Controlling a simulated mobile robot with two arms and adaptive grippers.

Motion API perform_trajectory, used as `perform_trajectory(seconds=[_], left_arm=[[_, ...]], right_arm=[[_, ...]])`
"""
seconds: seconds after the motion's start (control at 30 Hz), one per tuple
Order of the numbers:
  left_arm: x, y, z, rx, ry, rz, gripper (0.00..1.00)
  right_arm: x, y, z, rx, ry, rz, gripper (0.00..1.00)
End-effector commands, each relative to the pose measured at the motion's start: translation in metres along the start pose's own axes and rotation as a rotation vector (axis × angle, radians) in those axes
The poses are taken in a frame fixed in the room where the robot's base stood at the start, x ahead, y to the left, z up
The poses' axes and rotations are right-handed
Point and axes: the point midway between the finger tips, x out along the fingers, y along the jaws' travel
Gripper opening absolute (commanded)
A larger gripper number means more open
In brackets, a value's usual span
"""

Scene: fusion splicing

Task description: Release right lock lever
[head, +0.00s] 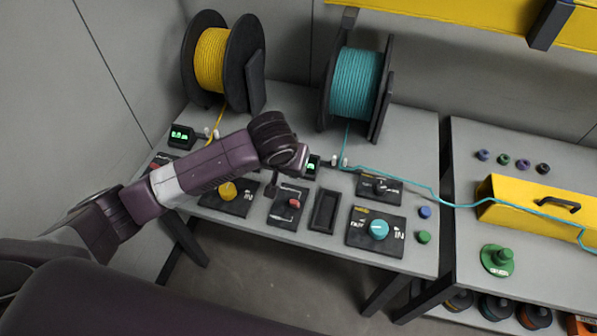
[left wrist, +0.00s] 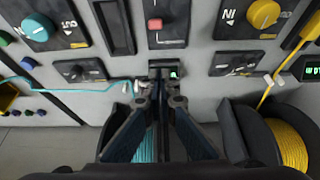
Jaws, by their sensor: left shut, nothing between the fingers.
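The lock lever panel on the right (head: 380,187) is a small black plate with a dark lever or knob, on the grey table in front of the teal spool. It also shows at the left of the left wrist view (left wrist: 80,72). My left gripper (head: 272,190) hangs over the middle of the table, to the left of that panel and apart from it. The lever's exact position is too small to tell. My right gripper is not in view.
A teal knob panel (head: 378,229), a yellow knob panel (head: 228,191) and a red switch panel (head: 293,203) line the table front. The yellow spool (head: 212,60) and teal spool (head: 355,84) stand behind. Teal cable (head: 410,183) runs right to a yellow box (head: 535,215).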

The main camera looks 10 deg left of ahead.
Motion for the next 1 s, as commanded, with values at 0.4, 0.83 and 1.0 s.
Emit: perform_trajectory(seconds=[0.4, 0.83, 1.0], left_arm=[[-0.028, 0.0, 0.008, -0.001, 0.0, -0.001, 0.0], [-0.028, 0.0, 0.008, -0.001, 0.0, 0.0, 0.0], [-0.025, 0.011, 0.021, 0.02, -0.007, 0.029, 0.0]], right_arm=[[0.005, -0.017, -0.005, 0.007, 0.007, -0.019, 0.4], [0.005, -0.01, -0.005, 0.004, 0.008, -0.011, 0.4], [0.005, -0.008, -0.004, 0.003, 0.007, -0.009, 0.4]])
